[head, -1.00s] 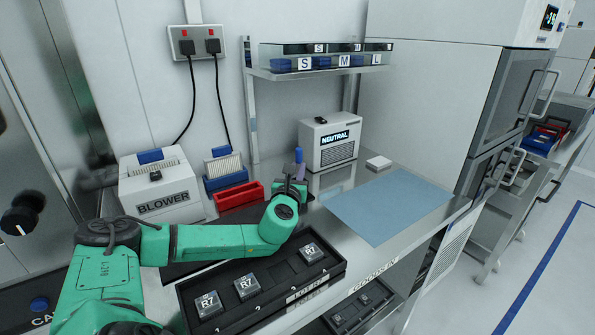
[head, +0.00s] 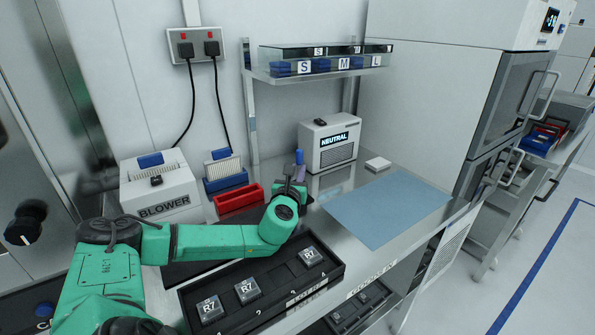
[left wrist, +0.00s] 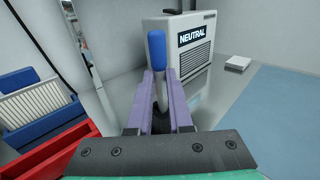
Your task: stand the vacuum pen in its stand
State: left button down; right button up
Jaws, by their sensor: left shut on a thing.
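The vacuum pen (head: 299,156) is upright, with a blue top; in the left wrist view its blue end (left wrist: 156,50) rises above a grey shaft. My left gripper (head: 300,172) is shut on the pen, its two purple fingers (left wrist: 160,92) on either side of the shaft. The pen's lower end is hidden behind the gripper, and a dark part shows between the fingers. I cannot make out the stand or tell whether the pen is in it. My right gripper is not in view.
The NEUTRAL unit (head: 329,146) stands behind the pen. A red bin (head: 238,198), a blue holder (head: 225,184) and the BLOWER box (head: 158,190) are to the left. A black tray (head: 272,297) with several R7 parts lies in front. A blue mat (head: 388,207) lies clear at right.

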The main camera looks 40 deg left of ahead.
pick_arm(q)
jog(key=shift+r+p, duration=0.5)
jog(key=shift+r, duration=0.4)
jog(key=shift+p, duration=0.45)
dwell(0.6)
jog(key=shift+f+b, duration=1.05)
jog(key=shift+f, duration=0.4)
jog(key=shift+s+f, duration=0.1)
jog(key=shift+f, duration=0.1)
